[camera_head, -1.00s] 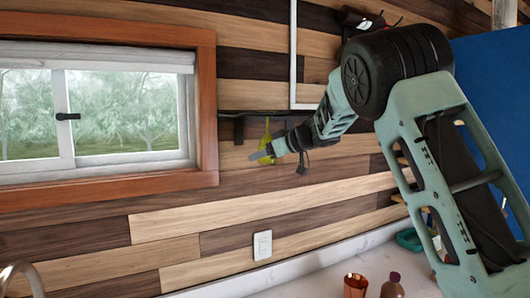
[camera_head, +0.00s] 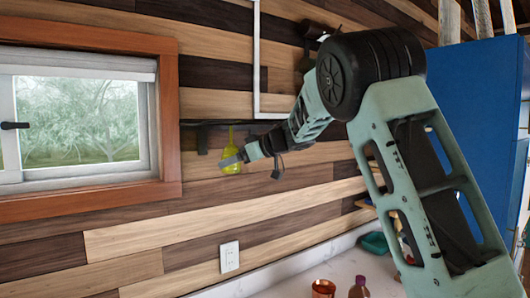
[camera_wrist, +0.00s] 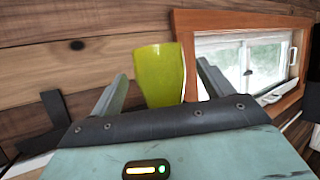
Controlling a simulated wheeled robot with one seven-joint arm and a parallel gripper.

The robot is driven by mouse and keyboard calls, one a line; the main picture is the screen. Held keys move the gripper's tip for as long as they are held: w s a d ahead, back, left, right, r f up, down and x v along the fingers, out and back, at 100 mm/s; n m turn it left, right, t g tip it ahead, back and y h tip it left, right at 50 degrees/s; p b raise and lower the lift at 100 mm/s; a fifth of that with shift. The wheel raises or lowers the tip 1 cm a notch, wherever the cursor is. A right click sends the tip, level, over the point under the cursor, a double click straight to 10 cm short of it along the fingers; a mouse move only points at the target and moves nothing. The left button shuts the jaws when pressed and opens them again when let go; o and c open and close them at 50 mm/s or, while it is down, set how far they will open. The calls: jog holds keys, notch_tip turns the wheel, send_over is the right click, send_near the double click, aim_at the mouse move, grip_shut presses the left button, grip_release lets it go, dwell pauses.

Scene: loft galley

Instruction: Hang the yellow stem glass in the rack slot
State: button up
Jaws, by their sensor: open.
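The yellow stem glass (camera_head: 231,167) is upside down below a thin dark rack rail (camera_head: 212,122) on the wood wall, its thin stem reaching up to the rail. Whether its foot rests in the slot is too small to tell. My gripper (camera_head: 224,163) is beside the bowl in the head view. In the wrist view my gripper (camera_wrist: 164,78) is open, and the bowl of the glass (camera_wrist: 159,76) shows between its two fingers, with a gap visible at the right finger. The stem and foot are not visible there.
A window with an orange-brown frame (camera_head: 169,110) is left of the rack. A dark bracket (camera_head: 202,138) holds the rail. A white pipe (camera_head: 257,60) runs down the wall. Below, a counter carries a copper cup (camera_head: 323,288), a bottle (camera_head: 359,288) and a teal dish (camera_head: 375,243).

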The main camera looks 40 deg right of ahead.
jog(key=b+v, duration=0.3)
jog(key=v, duration=1.1)
jog(key=shift+w, duration=0.2)
